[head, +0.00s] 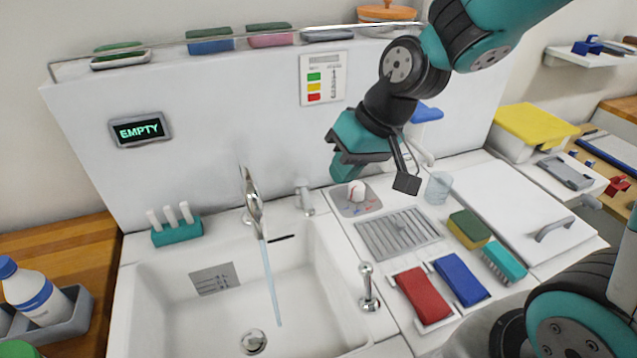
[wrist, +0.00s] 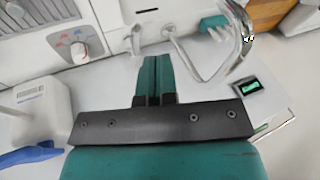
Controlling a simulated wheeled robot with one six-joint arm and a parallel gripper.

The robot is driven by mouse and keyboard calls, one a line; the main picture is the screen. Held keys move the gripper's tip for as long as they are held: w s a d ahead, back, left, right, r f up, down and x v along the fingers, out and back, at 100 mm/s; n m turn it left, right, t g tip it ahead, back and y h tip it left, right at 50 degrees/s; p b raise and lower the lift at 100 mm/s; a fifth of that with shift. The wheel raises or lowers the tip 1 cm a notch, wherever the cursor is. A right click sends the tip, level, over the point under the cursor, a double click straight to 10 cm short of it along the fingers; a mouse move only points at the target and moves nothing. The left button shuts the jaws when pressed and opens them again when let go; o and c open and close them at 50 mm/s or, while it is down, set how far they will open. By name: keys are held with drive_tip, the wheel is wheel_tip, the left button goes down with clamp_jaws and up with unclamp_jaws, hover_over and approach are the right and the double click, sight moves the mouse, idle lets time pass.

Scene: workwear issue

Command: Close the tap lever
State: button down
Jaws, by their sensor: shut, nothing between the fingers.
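The metal tap (head: 253,205) stands at the back of the white sink, with a thin stream of water running from its spout into the basin. In the wrist view the curved spout (wrist: 238,45) is at upper right. A short metal post, likely the tap lever (head: 304,198), stands right of the spout; it also shows in the wrist view (wrist: 133,38). How far it is turned is hard to tell. My gripper (head: 338,172) hangs above the counter, right of the post and apart from it. In the wrist view its teal fingers (wrist: 154,60) are together and empty.
A white dial (head: 356,190) with red and blue marks sits below my gripper. A clear cup (head: 438,188), drain grate (head: 398,233), sponges (head: 470,228) and red and blue cloths (head: 424,295) lie to the right. A metal post (head: 369,288) stands by the basin's right edge.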

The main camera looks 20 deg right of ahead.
drive_tip(key=w+d+f+m+t+h+p, duration=0.1)
drive_tip(key=w+d+f+m+t, duration=0.2)
drive_tip(key=w+d, duration=0.4)
drive_tip(key=g+p, duration=0.1)
drive_tip(key=p, duration=0.2)
approach(306, 197)
wheel_tip(306, 197, down, 4)
drive_tip(key=d, duration=0.3)
drive_tip(key=shift+w+a+f+p, duration=0.15)
drive_tip(key=shift+a+f+p, duration=0.2)
drive_tip(key=shift+a, duration=0.3)
drive_tip(key=shift+w+a+f+p, duration=0.15)
drive_tip(key=shift+a+f+p, duration=0.25)
drive_tip(key=shift+a, duration=0.25)
drive_tip(key=shift+w+a+f+p, duration=0.15)
drive_tip(key=shift+a+f+p, duration=0.2)
drive_tip(key=shift+a, duration=0.3)
